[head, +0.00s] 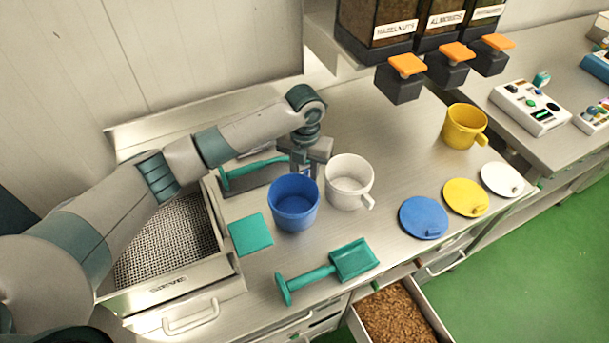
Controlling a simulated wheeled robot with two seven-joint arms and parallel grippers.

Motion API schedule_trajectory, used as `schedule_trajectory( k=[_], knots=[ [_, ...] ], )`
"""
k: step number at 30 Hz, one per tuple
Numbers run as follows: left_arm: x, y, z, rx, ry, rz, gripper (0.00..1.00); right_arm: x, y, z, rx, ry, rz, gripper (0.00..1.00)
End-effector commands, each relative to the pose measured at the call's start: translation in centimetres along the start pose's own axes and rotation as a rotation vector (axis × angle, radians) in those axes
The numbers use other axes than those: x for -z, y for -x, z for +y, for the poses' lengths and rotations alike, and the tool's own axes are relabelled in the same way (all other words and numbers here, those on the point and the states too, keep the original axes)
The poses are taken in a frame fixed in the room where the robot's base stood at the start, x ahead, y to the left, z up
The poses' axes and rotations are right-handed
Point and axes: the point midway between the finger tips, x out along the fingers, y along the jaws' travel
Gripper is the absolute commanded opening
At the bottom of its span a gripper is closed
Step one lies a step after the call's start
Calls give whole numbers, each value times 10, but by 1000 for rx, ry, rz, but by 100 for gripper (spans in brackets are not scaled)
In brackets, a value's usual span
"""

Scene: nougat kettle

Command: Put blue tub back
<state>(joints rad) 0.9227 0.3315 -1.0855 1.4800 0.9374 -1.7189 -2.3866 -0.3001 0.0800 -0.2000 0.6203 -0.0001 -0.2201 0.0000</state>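The blue tub (294,205) is upright and empty, on or just above the steel counter, between a teal square (251,234) and the white tub (348,184). Its handle does not show. My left gripper (306,170) points down at the blue tub's back rim, close to the white tub. Its fingertips are partly hidden behind the blue tub, so I cannot tell whether they are closed on it. A yellow tub (464,127) stands at the back right. Blue (423,217), yellow (466,197) and white (501,179) lids lie along the front right edge. My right gripper is out of view.
A teal scoop (330,269) lies in front of the blue tub; another teal tool (250,173) lies behind. A sieve box (168,240) is at left. An open drawer (400,315) of brown bits juts out in front. Dispensers (405,75) overhang the back. The counter's middle right is clear.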

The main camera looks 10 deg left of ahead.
Motion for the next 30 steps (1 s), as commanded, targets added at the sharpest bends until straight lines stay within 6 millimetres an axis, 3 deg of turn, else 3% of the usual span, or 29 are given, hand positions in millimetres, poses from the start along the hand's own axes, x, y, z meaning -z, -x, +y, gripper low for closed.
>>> schedule_trajectory(
  k=[11,30],
  knots=[
    [-1,13,0,1,0,-3,30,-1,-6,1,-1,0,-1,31],
    [-1,111,0,0,0,-2,30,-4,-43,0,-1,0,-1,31]
  ],
)
